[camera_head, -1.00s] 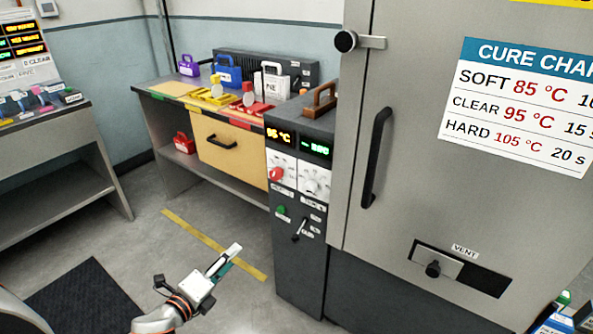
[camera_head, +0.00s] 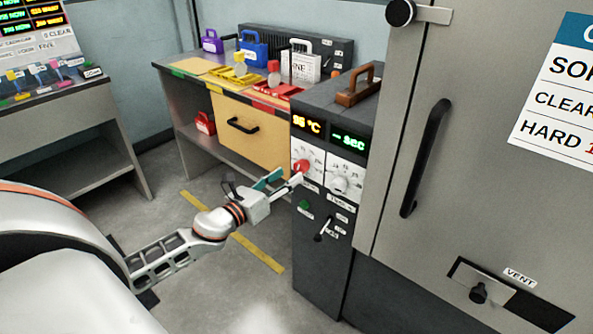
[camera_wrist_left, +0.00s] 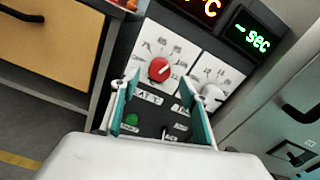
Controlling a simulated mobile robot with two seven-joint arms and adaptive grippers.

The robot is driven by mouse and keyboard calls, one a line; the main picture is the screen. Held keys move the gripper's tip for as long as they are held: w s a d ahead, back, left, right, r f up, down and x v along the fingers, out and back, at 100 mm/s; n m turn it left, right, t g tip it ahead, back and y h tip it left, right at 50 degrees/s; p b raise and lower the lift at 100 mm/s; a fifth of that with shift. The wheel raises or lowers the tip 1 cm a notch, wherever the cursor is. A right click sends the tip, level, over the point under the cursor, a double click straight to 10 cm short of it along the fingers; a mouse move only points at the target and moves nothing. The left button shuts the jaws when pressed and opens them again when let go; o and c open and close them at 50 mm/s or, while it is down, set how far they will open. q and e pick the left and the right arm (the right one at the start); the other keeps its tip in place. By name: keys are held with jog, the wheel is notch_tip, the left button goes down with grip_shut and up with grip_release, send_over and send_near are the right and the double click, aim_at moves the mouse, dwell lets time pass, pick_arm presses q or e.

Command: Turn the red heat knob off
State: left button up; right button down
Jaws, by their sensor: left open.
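The red heat knob (camera_head: 302,167) sits on a white dial plate on the front of the dark control column, under an orange display reading 95 °C. In the left wrist view the red knob (camera_wrist_left: 159,69) shows beyond the fingertips, with a pale pointer mark on its face. My left gripper (camera_head: 284,179) is open just in front of the knob and slightly below it. In the left wrist view its two teal-lined fingers (camera_wrist_left: 160,97) stand wide apart, with nothing between them. I cannot tell whether a fingertip touches the knob. My right gripper is not in view.
A white timer knob (camera_head: 340,184) sits right of the red one. A green button (camera_head: 304,205) and a lever (camera_head: 321,232) are below. The oven door handle (camera_head: 425,157) is on the right. A yellow drawer (camera_head: 248,140) is behind on the left.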

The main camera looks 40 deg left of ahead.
aim_at(297, 169)
pick_arm(q)
jog(key=shift+w+d, duration=0.2)
jog(key=shift+w, duration=2.05)
jog(key=shift+c, duration=0.5)
jog(key=c, duration=1)
